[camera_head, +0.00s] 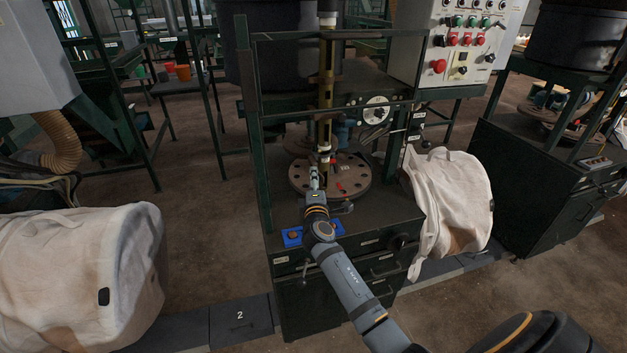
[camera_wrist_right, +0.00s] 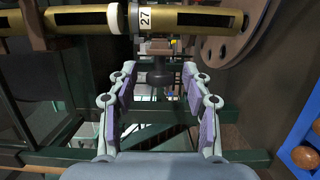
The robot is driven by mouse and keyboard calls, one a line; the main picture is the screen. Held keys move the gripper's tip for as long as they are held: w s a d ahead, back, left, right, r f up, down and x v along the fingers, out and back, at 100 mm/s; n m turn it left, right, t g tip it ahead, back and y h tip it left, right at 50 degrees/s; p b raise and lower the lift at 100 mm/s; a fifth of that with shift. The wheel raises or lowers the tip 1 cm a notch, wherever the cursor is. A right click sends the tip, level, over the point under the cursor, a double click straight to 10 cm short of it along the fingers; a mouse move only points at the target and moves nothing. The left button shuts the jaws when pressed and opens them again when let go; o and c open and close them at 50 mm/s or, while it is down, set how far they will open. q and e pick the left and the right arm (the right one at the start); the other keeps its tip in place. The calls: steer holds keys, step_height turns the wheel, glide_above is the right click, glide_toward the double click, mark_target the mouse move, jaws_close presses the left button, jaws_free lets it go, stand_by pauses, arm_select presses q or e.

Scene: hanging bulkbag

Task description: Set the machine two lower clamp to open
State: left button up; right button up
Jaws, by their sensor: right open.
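The green-framed machine (camera_head: 345,245) stands in the middle of the head view, beside a floor plate marked 2 (camera_head: 240,315). A brass vertical tube (camera_head: 326,85) runs down its front to a round brown flange plate (camera_head: 355,172). My right gripper (camera_head: 315,178) is at the tube's lower end, above the plate's left side. In the right wrist view, my right gripper (camera_wrist_right: 158,85) is open. A small dark knob-like part (camera_wrist_right: 158,72), likely the lower clamp's handle, shows between the fingers, under the brass tube (camera_wrist_right: 200,20) with a white band marked 27. Contact cannot be told. My left gripper is out of view.
A control box (camera_head: 460,45) with coloured buttons is at upper right. A blue tray (camera_head: 291,237) lies on the machine's front edge. Floor between left bag and machine is open.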

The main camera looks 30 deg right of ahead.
steer(key=shift+w+d, duration=0.2)
steer(key=shift+w, duration=0.15)
jaws_close()
